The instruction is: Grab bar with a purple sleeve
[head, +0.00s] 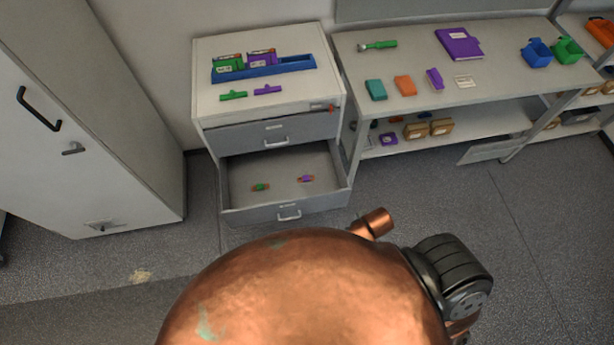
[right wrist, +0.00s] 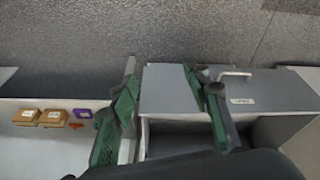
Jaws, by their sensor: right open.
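The bar with a purple sleeve (head: 306,179) lies in the open lower drawer (head: 240,187), right of a similar bar with a green sleeve (head: 261,187). Both bars are small, with copper-coloured ends. My right gripper (right wrist: 165,105) is open and empty in the right wrist view. One green-padded finger is beside the drawer's side edge and the other shows in front of the grey drawer front (right wrist: 170,90). The purple-sleeved bar does not show in that view. My left gripper is not in view.
The cabinet top holds a blue tray (head: 290,66) and green and purple T-shaped pieces (head: 267,90). A shelf table (head: 500,95) stands right of the cabinet, with brown boxes (head: 441,127) on its lower shelf. A tall white cabinet (head: 90,130) stands at left.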

